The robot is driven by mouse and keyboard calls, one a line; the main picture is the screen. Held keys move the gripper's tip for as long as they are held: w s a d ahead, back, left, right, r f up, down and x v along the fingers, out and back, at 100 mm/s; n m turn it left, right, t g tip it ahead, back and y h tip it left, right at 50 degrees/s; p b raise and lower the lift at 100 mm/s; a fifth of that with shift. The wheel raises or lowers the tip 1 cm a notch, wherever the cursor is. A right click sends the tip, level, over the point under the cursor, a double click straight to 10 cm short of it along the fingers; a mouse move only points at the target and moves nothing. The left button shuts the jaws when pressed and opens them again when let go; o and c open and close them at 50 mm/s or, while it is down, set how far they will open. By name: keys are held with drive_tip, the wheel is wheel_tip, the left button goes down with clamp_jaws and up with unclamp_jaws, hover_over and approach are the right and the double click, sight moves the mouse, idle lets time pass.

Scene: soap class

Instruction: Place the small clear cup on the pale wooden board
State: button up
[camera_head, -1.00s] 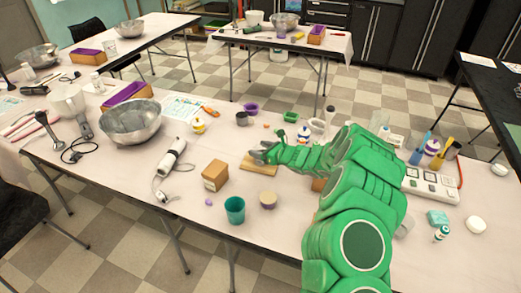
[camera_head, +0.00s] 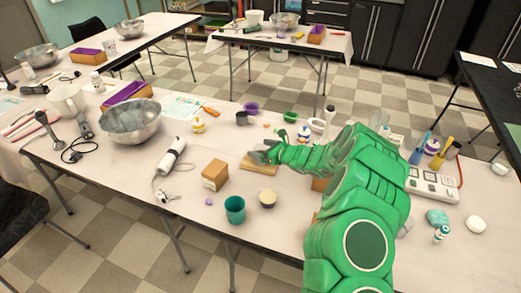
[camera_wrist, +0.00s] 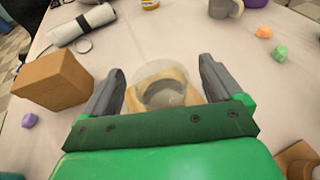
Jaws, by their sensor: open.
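The small clear cup (camera_wrist: 162,80) is between the two fingers of my gripper (camera_wrist: 160,88) in the wrist view. My gripper is open, with a finger on either side of the cup. Tan wood shows through and around the cup, so it is over the pale wooden board. Whether its base touches the board is hidden by my gripper. In the head view, the board (camera_head: 260,168) lies on the table below my gripper (camera_head: 262,154). The cup cannot be made out there.
A brown box (camera_head: 215,175) stands left of the board and also shows in the wrist view (camera_wrist: 52,80). A teal cup (camera_head: 235,210) and a beige round container (camera_head: 268,198) stand nearer the front edge.

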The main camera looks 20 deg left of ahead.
drive_tip(key=v, duration=1.1)
drive_tip(key=shift+d, duration=0.2)
drive_tip(key=shift+r, duration=0.1)
